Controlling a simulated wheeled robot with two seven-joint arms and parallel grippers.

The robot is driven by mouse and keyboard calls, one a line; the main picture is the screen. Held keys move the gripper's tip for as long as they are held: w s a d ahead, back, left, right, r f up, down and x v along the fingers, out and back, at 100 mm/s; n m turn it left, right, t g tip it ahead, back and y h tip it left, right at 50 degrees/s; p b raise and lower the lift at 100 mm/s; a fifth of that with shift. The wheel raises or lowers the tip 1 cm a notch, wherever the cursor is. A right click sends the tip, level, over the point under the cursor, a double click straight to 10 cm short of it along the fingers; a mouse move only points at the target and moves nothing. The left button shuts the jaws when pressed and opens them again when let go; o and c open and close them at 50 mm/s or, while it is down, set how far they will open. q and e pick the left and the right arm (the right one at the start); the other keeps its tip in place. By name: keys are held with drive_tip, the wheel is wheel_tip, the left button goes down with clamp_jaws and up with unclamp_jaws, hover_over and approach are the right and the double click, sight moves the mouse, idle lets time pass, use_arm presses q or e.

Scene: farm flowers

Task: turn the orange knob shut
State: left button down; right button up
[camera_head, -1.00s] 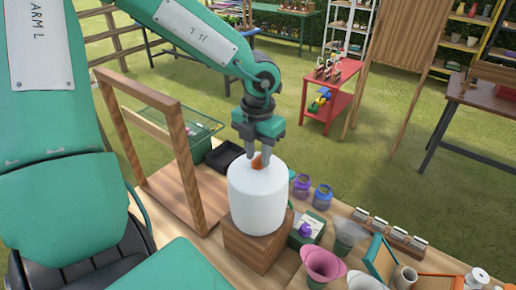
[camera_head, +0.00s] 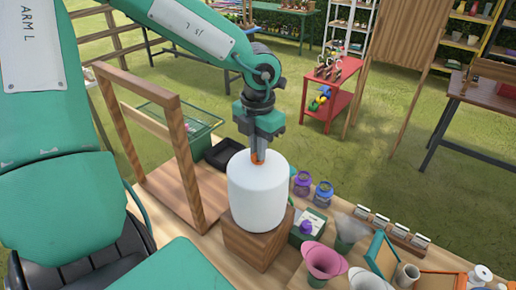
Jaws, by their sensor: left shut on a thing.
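The orange knob (camera_head: 258,161) sits at the top of a white rounded tank (camera_head: 257,195), with only a small part showing. The tank stands upright on a wooden block (camera_head: 256,243) on the workbench. My left gripper (camera_head: 258,156) points straight down over the tank and is shut on the knob. Its fingers hide most of the knob, so I cannot tell how far it is turned. My right gripper is out of view.
A wooden frame (camera_head: 188,170) stands close left of the tank, with a black tray (camera_head: 222,153) behind. Open grass lies beyond.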

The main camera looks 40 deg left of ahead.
use_arm(q)
drive_tip(key=m+b, duration=0.6)
drive_tip(key=shift+f, duration=0.2)
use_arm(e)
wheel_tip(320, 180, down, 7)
use_arm(q)
drive_tip(key=shift+m+b, duration=0.4)
drive_tip(key=shift+b, duration=0.05)
drive_tip(key=shift+m+b, duration=0.3)
drive_tip(key=shift+m, duration=0.2)
drive_tip(key=m+b, duration=0.1)
drive_tip(key=m, duration=0.1)
drive_tip(key=shift+r+m, duration=0.1)
drive_tip(key=shift+m, duration=0.3)
drive_tip(key=m+b, duration=0.1)
drive_tip(key=m, duration=0.2)
drive_tip(key=shift+r+m+b, duration=0.1)
drive_tip(key=shift+m+b, duration=0.2)
drive_tip(key=shift+m, duration=1.4)
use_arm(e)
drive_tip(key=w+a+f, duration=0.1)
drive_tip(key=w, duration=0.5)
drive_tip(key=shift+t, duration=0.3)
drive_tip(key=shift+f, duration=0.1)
use_arm(q)
drive_tip(key=c, duration=1.5)
unclamp_jaws()
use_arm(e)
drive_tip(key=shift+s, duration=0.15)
